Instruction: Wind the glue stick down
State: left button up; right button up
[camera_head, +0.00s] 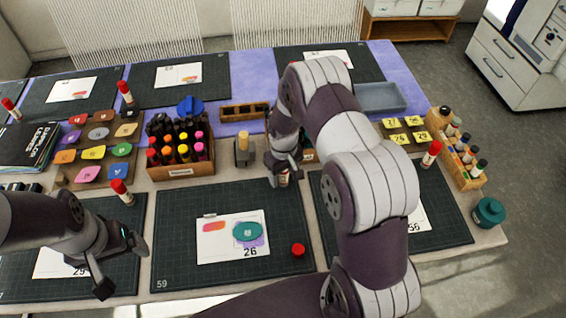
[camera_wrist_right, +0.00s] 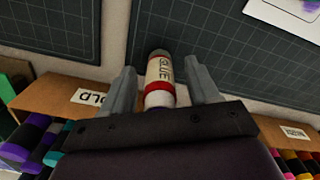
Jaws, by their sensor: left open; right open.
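The glue stick (camera_wrist_right: 158,72) has a white body marked GLUE and a red band near its white end. In the right wrist view it lies between the fingers of my right gripper (camera_wrist_right: 160,80), which are open with a gap visible beside it. In the head view the glue stick (camera_head: 283,179) is mostly hidden under my right gripper (camera_head: 284,165), at the back edge of the middle mat. A red cap (camera_head: 298,250) lies apart on that mat. My left gripper (camera_head: 121,268) is open and empty over the left front mat.
The middle mat (camera_head: 180,275) holds a white card with a teal shape. Another glue stick (camera_head: 122,191) stands at left. My right arm covers part of the right mat.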

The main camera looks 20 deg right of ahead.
jog(key=shift+f, duration=0.15)
grip_shut()
jog(key=c, duration=1)
grip_release()
